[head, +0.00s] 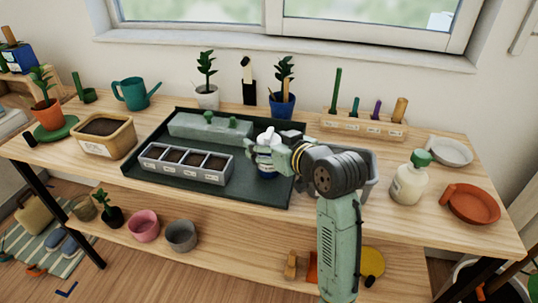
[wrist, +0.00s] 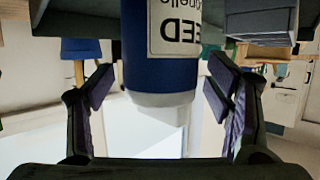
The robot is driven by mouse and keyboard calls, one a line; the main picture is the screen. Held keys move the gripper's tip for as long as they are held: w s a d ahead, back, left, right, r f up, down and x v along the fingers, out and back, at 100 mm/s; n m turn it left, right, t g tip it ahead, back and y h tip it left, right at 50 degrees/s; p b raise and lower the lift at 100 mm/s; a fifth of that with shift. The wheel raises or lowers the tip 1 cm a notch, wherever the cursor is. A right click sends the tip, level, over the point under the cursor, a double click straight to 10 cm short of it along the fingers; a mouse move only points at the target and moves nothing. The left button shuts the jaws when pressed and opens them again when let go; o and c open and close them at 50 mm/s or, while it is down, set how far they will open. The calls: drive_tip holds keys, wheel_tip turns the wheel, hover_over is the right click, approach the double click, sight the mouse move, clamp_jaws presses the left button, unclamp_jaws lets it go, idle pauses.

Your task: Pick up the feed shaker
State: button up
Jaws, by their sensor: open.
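The feed shaker (wrist: 160,72) is a blue bottle with a white top and a white label reading "FEED", upside down in the wrist view. In the head view the feed shaker (head: 268,174) stands on the dark tray, partly hidden by my gripper (head: 266,153). In the wrist view my gripper (wrist: 160,90) is open, with one finger on each side of the shaker. Gaps show between the fingers and the bottle. Its base is out of the wrist view.
The dark tray (head: 262,194) also holds a grey seed tray (head: 185,164) and a pale green box (head: 210,126). A blue pot (head: 283,107) stands behind. A grey container (head: 362,170) is partly hidden behind my arm. A white bottle (head: 408,182) stands right.

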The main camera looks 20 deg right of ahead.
sight(269, 134)
drive_tip(key=shift+c, duration=0.3)
drive_tip(key=c, duration=1.4)
drive_tip(key=shift+r, duration=0.9)
drive_tip(key=shift+s+r+b, duration=0.3)
drive_tip(key=shift+r+b, duration=0.2)
drive_tip(key=shift+r, duration=0.4)
drive_tip(key=shift+s+a+r+b, duration=0.35)
drive_tip(key=shift+s+b, duration=0.7)
drive_tip(key=shift+s, duration=1.5)
drive_tip(key=shift+s+a+r+b, duration=0.1)
drive_tip(key=shift+s+a+b, duration=0.65)
drive_tip(key=shift+s, duration=1.85)
drive_tip(key=shift+s+a+r+b, duration=0.25)
drive_tip(key=shift+s+b, duration=1.05)
drive_tip(key=shift+s, duration=1.25)
